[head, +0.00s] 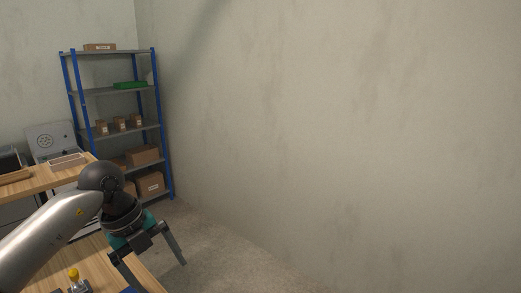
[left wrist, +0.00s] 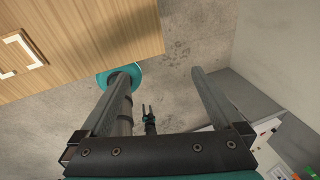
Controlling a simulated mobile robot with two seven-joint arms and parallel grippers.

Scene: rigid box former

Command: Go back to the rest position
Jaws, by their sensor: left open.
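My left gripper (head: 157,274) hangs at the end of my left arm in the head view, pointing down past the right edge of the wooden table. Its two fingers are spread apart with nothing between them. In the left wrist view the open fingers (left wrist: 160,80) frame bare concrete floor, and no object is held. A small dark two-pronged shape with teal (left wrist: 148,116) shows far below between the fingers; it looks like my right gripper, but it is too small to tell its state. My right arm does not show in the head view.
A wooden tabletop (head: 92,260) with a yellow-topped device (head: 74,277) lies at lower left. The floor (head: 215,250) right of the table is clear up to the wall (head: 350,130).

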